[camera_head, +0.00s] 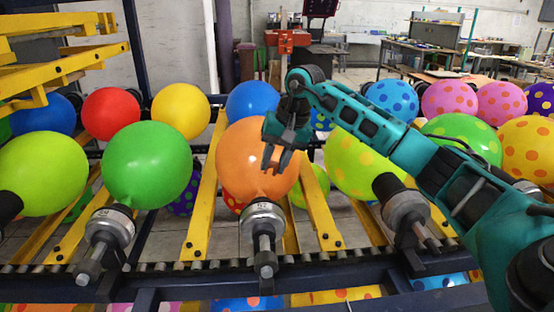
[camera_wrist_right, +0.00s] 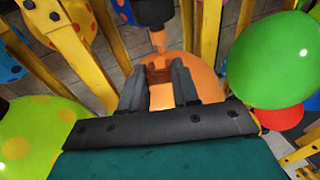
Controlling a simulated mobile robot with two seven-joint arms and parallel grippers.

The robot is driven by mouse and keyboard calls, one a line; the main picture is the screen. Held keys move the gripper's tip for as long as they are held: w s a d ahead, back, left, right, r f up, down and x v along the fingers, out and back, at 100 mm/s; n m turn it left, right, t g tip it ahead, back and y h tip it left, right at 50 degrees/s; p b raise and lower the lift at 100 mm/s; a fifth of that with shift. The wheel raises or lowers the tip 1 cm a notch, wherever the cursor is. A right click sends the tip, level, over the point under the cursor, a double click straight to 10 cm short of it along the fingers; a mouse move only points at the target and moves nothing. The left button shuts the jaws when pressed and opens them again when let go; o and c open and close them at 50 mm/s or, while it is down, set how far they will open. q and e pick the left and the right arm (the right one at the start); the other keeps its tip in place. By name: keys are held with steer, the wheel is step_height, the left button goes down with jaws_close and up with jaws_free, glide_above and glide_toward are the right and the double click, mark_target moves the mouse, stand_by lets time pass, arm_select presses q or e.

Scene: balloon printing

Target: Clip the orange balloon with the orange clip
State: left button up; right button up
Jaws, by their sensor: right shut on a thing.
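The orange balloon (camera_head: 236,160) sits at the middle front in the head view, its neck in a metal nozzle (camera_head: 264,218). My right gripper (camera_head: 277,160) is in front of the balloon, fingers pointing down, above the nozzle. In the right wrist view the fingers of my right gripper (camera_wrist_right: 158,80) are shut on a small brownish-orange piece (camera_wrist_right: 158,76), which looks like the orange clip. The balloon (camera_wrist_right: 203,75) lies beneath, and its neck (camera_wrist_right: 157,40) is just beyond the fingertips. Whether the clip touches the neck is unclear. My left gripper is out of view.
A green balloon (camera_head: 147,165) on its own nozzle (camera_head: 110,228) stands left of the orange one. A yellow-green dotted balloon (camera_head: 362,165) stands right, partly behind my right arm. Yellow rails (camera_head: 205,205) run between them. More balloons line the back.

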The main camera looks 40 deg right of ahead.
mark_target(261, 192)
steer(key=shift+w+b+x, duration=0.25)
steer(key=shift+b+x, duration=0.5)
steer(key=shift+x, duration=0.6)
steer(key=shift+w+f+b, duration=0.2)
steer(key=shift+f+b, duration=0.35)
steer(key=shift+f, duration=0.15)
steer(key=shift+w+f+b, duration=0.25)
steer(key=shift+f+b, duration=0.3)
steer(key=shift+f, duration=0.15)
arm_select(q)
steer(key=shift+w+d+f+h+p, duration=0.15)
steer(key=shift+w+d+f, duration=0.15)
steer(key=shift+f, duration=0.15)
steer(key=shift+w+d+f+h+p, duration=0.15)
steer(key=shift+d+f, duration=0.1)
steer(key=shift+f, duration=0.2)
arm_select(e)
steer(key=shift+a+r, duration=0.1)
steer(key=shift+r, duration=0.1)
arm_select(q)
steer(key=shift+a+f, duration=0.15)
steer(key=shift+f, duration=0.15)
arm_select(e)
steer(key=shift+f, duration=0.4)
arm_select(q)
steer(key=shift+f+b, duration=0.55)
steer(key=shift+b, duration=0.2)
arm_select(e)
steer(key=shift+x, duration=1.25)
steer(key=o, duration=0.9)
